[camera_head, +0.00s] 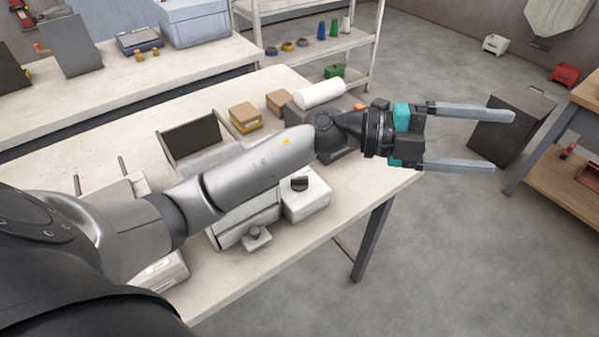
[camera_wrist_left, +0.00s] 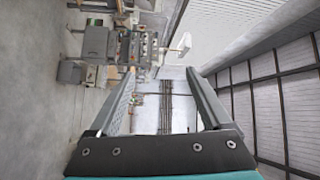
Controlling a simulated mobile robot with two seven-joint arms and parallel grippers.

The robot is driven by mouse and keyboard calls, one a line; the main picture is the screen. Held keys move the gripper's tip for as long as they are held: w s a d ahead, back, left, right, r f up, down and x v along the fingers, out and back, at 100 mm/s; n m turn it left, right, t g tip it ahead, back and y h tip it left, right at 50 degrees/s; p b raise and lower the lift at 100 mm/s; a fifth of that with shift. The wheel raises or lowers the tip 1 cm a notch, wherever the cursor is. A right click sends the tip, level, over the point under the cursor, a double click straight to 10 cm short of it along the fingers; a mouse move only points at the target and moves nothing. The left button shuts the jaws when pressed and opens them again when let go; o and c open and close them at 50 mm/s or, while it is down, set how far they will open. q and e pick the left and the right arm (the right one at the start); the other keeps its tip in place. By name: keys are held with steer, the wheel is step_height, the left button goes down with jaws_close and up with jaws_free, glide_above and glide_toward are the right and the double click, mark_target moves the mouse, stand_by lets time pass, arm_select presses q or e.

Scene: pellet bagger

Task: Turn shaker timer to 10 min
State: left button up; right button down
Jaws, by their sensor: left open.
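A white box (camera_head: 308,204) with a dark knob (camera_head: 300,183) on top stands on the bench near its front edge, partly behind my left arm. A smaller pale unit (camera_head: 257,242) with a grey knob sits nearer the front edge. I cannot tell which of the two is the shaker timer, and no dial marks are readable. My left gripper (camera_head: 503,142) is open and empty, stretched out past the bench's right end, well away from both knobs. Its spread fingers also show in the left wrist view (camera_wrist_left: 160,72), with nothing between them. My right gripper is not in view.
The pale bench (camera_head: 222,285) also holds small brown boxes (camera_head: 243,113), a white roll (camera_head: 320,93) and an open-topped box (camera_head: 190,140). A shelf rack (camera_head: 330,44) stands behind. A dark bin (camera_head: 508,127) and a wooden table (camera_head: 560,175) are at right. Grey floor lies open below the gripper.

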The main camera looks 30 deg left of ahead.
arm_select(q)
step_height(320, 180, down, 5)
steer(key=a+m+g+y, duration=0.2)
steer(key=m+g+y, duration=0.1)
steer(key=y, duration=0.1)
steer(key=n+g+y, duration=0.3)
steer(key=n+y, duration=0.1)
steer(key=y, duration=1)
glide_toward(299, 177)
step_height(299, 177, down, 9)
steer(key=shift+w+r+b, duration=0.1)
steer(key=shift+b, duration=0.4)
jaws_close()
